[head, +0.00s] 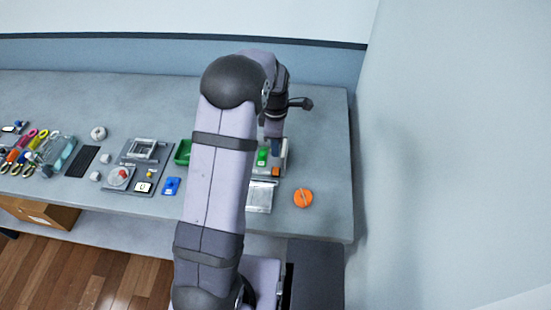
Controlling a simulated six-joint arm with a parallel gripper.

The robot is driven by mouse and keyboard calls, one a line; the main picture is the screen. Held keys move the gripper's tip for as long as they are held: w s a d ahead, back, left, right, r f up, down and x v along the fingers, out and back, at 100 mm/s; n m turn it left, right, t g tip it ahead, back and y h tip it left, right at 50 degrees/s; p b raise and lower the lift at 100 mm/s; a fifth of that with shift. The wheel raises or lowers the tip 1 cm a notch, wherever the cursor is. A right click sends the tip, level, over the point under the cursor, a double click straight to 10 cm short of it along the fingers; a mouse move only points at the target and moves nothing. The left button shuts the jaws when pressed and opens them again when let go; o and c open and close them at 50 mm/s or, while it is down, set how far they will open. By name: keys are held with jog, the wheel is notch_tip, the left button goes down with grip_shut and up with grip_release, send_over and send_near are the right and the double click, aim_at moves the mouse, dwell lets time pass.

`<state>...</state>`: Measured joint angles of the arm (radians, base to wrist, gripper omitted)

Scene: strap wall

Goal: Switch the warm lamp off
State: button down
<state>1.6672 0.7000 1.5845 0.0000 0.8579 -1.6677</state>
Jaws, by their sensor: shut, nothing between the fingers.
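My gripper (276,146) is shut and empty, pointing down over the right part of the table. Just below it is a small pale box (284,157) with a green part (262,157) and an orange part (276,171) on it. My gripper partly hides this box, and I cannot tell whether the fingertips touch it. No lamp can be picked out for certain, and I cannot tell whether the orange part is lit or is a switch.
An orange round object (303,198) lies right of a clear tray (260,197). A green bin (183,152), a blue object (171,186) and a grey panel (130,183) are to the left. The grey table (325,130) is bare at the right, beside the wall.

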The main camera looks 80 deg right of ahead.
jog(key=shift+r+b, duration=0.6)
jog(key=shift+r, duration=1.7)
jog(key=shift+d+f+b, duration=0.1)
jog(key=shift+f+b, duration=0.05)
jog(key=shift+b, duration=0.15)
jog(key=d+b, duration=0.1)
jog(key=b, duration=0.4)
jog(key=shift+d+f, duration=0.1)
jog(key=shift+f, duration=0.05)
jog(key=shift+r+b, duration=0.3)
jog(key=p, duration=0.4)
send_over(276, 168)
notch_tip(276, 168, down, 12)
jog(key=shift+f, duration=0.25)
jog(key=shift+f+p, duration=0.4)
jog(key=shift+f, duration=0.35)
jog(key=shift+f, duration=0.1)
